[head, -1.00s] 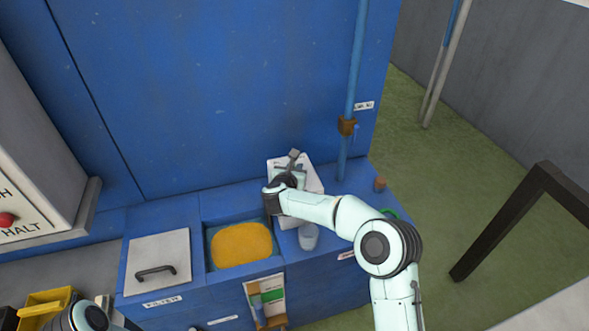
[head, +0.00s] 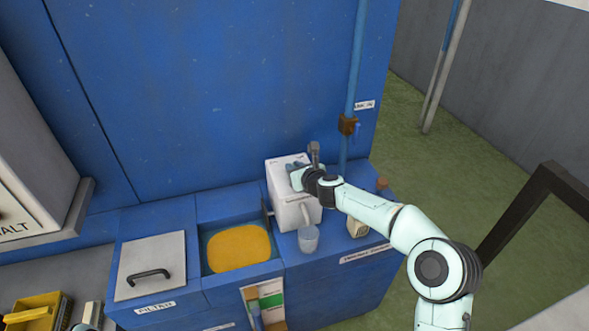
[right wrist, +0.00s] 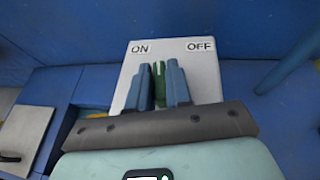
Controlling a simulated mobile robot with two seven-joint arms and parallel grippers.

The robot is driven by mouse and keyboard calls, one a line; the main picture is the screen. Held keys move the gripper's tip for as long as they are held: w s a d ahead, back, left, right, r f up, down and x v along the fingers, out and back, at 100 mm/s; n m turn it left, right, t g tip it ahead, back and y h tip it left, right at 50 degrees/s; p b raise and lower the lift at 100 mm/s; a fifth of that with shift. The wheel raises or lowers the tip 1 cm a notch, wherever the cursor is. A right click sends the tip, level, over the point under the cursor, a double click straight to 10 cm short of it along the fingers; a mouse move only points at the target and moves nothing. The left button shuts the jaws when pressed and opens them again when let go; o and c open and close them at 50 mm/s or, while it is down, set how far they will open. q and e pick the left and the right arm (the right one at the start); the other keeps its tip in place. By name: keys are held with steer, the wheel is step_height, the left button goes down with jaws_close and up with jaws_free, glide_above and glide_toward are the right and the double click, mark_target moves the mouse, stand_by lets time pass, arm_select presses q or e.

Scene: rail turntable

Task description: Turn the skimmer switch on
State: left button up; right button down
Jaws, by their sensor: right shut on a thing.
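The skimmer switch box (head: 283,212) is white and stands on the blue counter beside the yellow-filled basin. In the right wrist view the box's top (right wrist: 205,78) carries the labels ON at left and OFF at right. A green switch lever (right wrist: 159,72) rises between the labels, nearer ON. My right gripper (head: 294,172) is over the box. In the right wrist view its two blue-grey fingers (right wrist: 160,90) stand on both sides of the lever, shut on it. The lever's lower part is hidden.
A clear cup (head: 308,239) stands in front of the box. The basin with yellow contents (head: 238,249) and a lidded filter compartment (head: 150,262) lie to the left. A blue vertical pipe (head: 352,90) with a valve (head: 347,125) rises behind at right.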

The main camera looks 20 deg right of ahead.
steer(key=n+y+p, duration=0.1)
steer(key=n+y, duration=0.1)
steer(key=shift+w+d+r+g+y+p, duration=0.1)
steer(key=shift+d+r+g+y+p, duration=0.05)
steer(key=shift+r+g+y+p, duration=0.2)
arm_select(q)
steer(key=shift+w+r+p, duration=0.3)
steer(key=shift+w+r, duration=0.2)
steer(key=shift+r, duration=0.3)
steer(key=shift+w+r+p, duration=0.35)
steer(key=shift+w+r, duration=0.2)
steer(key=shift+r, duration=0.3)
steer(key=shift+w+r+p, duration=0.3)
steer(key=shift+w+r, duration=0.2)
steer(key=shift+r, duration=0.3)
arm_select(e)
steer(key=shift+f+n+g+y, duration=0.2)
steer(key=shift+n+g+y, duration=0.35)
steer(key=shift+n+y, duration=0.45)
steer(key=c, duration=1.1)
jaws_free()
steer(key=shift+f, duration=0.1)
